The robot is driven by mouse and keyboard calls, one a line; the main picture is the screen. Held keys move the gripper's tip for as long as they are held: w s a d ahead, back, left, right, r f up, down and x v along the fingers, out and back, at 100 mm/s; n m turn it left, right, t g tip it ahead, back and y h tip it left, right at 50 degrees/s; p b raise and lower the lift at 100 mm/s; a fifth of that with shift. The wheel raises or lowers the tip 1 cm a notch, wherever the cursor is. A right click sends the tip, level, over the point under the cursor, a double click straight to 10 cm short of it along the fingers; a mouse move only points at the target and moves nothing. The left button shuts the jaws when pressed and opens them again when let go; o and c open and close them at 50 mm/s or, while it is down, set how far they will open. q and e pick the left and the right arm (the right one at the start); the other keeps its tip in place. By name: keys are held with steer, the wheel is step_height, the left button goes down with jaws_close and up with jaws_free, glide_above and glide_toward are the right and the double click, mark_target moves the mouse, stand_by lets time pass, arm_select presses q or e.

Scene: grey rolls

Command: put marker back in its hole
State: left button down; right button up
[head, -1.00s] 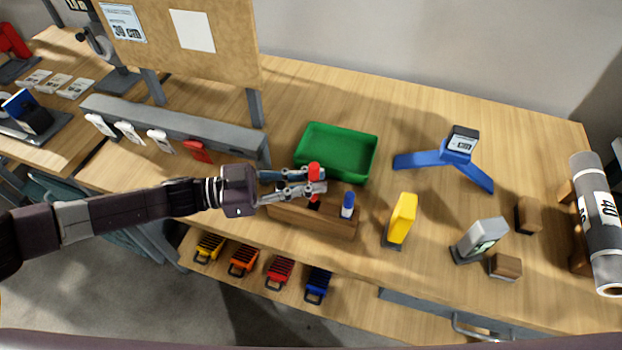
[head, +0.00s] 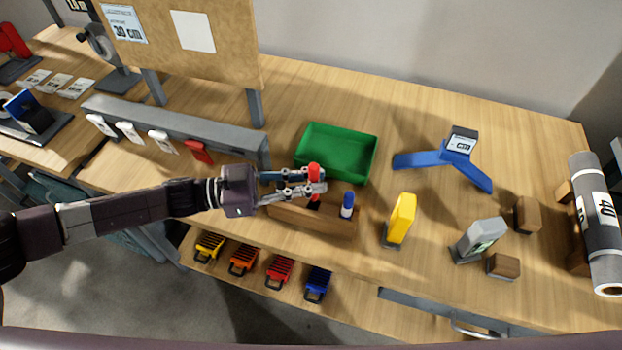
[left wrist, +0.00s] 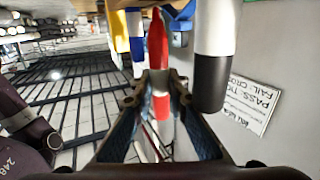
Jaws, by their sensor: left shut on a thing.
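My left gripper (head: 312,188) is shut on a red marker (head: 314,172) above the wooden block (head: 325,222). The red marker stands roughly upright between the fingers. In the left wrist view my fingers (left wrist: 158,90) close around the marker (left wrist: 158,42), which shows red and white parts. Its lower end is hidden by the gripper in the head view, so I cannot tell whether it touches the block. A blue and white marker (head: 347,205) stands at the block's right end. A white cylinder with a black end (left wrist: 212,65) is close by in the left wrist view. My right gripper is not in view.
A green bin (head: 338,168) stands just behind the block. A yellow piece (head: 402,218) and a blue stand (head: 455,155) are to the right. Several coloured small crates (head: 278,272) sit on the shelf below. The bench between bin and blue stand is clear.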

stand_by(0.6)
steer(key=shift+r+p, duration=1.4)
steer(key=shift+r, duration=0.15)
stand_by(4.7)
